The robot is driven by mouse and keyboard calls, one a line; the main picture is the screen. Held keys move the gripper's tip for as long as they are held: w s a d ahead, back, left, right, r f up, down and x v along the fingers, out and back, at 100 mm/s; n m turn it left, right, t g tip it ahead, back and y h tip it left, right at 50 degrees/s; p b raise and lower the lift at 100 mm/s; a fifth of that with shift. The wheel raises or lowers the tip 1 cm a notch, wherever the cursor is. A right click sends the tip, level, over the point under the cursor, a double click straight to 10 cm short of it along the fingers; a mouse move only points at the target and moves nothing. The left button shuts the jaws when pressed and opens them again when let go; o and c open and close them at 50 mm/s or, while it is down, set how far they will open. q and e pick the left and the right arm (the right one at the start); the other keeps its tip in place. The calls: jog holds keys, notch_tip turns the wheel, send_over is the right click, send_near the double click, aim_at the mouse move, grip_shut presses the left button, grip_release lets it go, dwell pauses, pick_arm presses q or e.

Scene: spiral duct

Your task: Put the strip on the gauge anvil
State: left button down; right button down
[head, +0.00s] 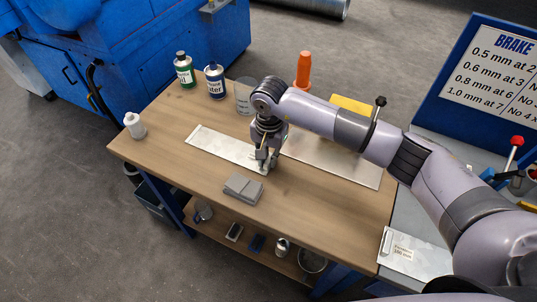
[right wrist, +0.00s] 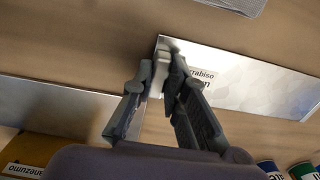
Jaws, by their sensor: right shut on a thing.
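The strip (head: 222,147) is a thin, shiny metal piece at the left-middle of the wooden bench. It also shows in the right wrist view (right wrist: 255,85), with a printed label near its held end. My right gripper (head: 263,168) is shut on the strip's near right end; its fingers (right wrist: 162,78) straddle that end in the wrist view. The strip lies on or just above the bench; I cannot tell which. A grey stepped block (head: 243,188) sits just in front of the gripper. I cannot tell whether it is the gauge anvil. My left gripper is out of view.
A larger metal sheet (head: 335,163) lies right of the gripper, partly behind my arm. Bottles (head: 184,70), an orange cone-like object (head: 303,70) and a yellow item (head: 352,106) stand along the back. The bench front is mostly clear.

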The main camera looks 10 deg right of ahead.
jog(key=shift+f, duration=0.1)
jog(key=c, duration=1.6)
grip_release()
